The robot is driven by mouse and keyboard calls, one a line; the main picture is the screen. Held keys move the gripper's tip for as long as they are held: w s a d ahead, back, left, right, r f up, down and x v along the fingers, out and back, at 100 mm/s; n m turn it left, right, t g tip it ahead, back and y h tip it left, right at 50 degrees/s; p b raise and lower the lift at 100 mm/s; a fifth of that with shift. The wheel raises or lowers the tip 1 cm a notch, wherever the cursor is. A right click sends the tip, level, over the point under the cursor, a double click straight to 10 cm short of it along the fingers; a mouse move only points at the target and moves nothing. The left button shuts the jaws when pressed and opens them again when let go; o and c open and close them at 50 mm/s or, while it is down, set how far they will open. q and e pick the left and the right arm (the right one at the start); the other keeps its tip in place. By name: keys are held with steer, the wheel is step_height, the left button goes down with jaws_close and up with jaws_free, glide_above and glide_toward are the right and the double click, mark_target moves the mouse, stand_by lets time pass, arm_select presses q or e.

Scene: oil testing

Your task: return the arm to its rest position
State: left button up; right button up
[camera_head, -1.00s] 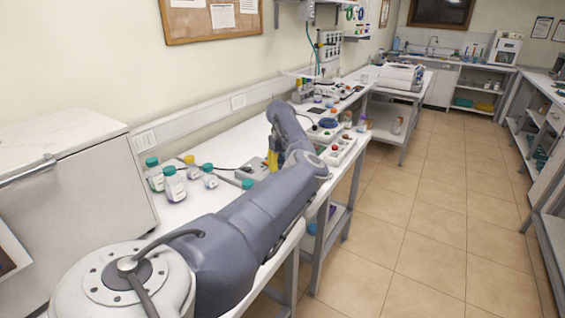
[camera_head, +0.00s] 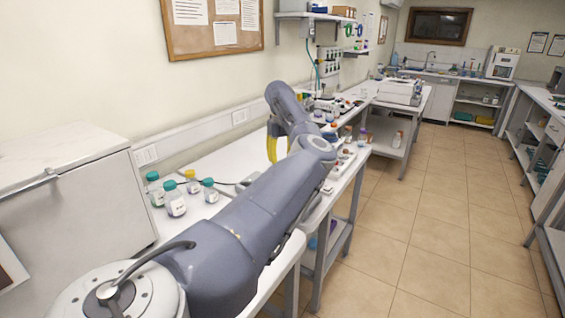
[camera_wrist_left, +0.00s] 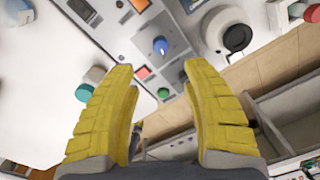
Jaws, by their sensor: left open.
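My left arm (camera_head: 240,225) reaches from the bottom of the head view over the white bench and bends up at its elbow. My left gripper (camera_head: 272,148), with yellow fingers, hangs above the bench, partly hidden behind the arm. In the left wrist view the same gripper (camera_wrist_left: 158,68) is open, with nothing between its two fingers. A control panel with a blue knob (camera_wrist_left: 160,45) lies below and beyond the fingertips. My right gripper is in neither view.
Several teal-capped bottles (camera_head: 174,198) and one yellow-capped bottle (camera_head: 192,182) stand on the bench (camera_head: 238,155) left of the arm. A white cabinet (camera_head: 85,200) stands at left. The tiled floor (camera_head: 430,220) at right is clear.

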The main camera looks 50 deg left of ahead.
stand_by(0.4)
arm_select(q)
steer(key=shift+w+d+f, duration=0.1)
steer(key=shift+f, duration=2.9)
steer(key=shift+w+f, duration=0.1)
steer(key=shift+f, duration=2.9)
steer(key=shift+r, duration=0.15)
steer(key=shift+f, duration=0.3)
steer(key=shift+r+n, duration=0.2)
steer(key=shift+n, duration=0.7)
steer(key=n, duration=0.3)
steer(key=shift+n, duration=0.4)
steer(key=n, duration=0.6)
steer(key=shift+d+r, duration=0.1)
steer(key=shift+r, duration=1.05)
